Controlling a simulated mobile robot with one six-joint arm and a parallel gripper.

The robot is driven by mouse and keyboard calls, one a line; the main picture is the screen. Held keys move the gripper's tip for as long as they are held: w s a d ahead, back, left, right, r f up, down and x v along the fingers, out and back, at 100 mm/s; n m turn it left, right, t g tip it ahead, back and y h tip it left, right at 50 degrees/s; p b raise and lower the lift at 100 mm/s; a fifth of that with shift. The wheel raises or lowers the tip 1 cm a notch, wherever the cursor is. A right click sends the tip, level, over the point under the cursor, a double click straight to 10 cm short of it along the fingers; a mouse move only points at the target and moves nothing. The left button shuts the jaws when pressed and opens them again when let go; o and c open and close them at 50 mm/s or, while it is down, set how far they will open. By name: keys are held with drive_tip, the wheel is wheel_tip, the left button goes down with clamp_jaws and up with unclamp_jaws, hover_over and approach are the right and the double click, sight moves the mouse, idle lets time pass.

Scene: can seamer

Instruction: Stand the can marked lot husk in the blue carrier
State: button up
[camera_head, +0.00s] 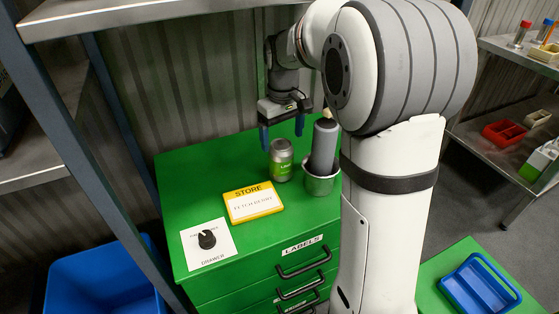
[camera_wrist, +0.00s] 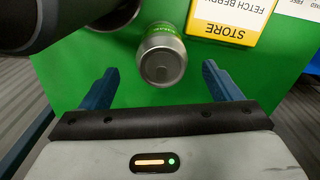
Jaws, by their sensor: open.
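A silver can with a green label (camera_head: 281,160) stands upright on the green cabinet top; its lettering is too small to read, so I cannot tell whether it is marked lot husk. In the wrist view this can (camera_wrist: 161,55) shows its lid end just ahead of the gap between the fingers. My gripper (camera_head: 282,135) is open and empty, its two blue fingers behind and above the can; they also show in the wrist view (camera_wrist: 163,88). A blue tray with compartments (camera_head: 478,287), possibly the carrier, sits on a green surface at lower right.
A metal cup holding a dark grey cylinder (camera_head: 320,183) stands close right of the can. A yellow STORE sign (camera_head: 253,202) and a white DRAWER card (camera_head: 208,244) lie in front. A blue bin (camera_head: 105,275) is at lower left. A red tray (camera_head: 505,132) is on the right shelf.

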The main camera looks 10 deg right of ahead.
sight(281, 157)
drive_tip(key=shift+w+f, duration=0.2)
drive_tip(key=shift+f, duration=0.1)
wheel_tip(281, 157, down, 8)
drive_tip(key=b, duration=0.3)
drive_tip(key=shift+s+a+r, duration=0.1)
drive_tip(key=shift+a+r, duration=0.05)
drive_tip(key=shift+r, duration=0.1)
drive_tip(key=shift+c, duration=0.4)
drive_tip(key=shift+r, duration=0.15)
drive_tip(key=c, duration=1.3)
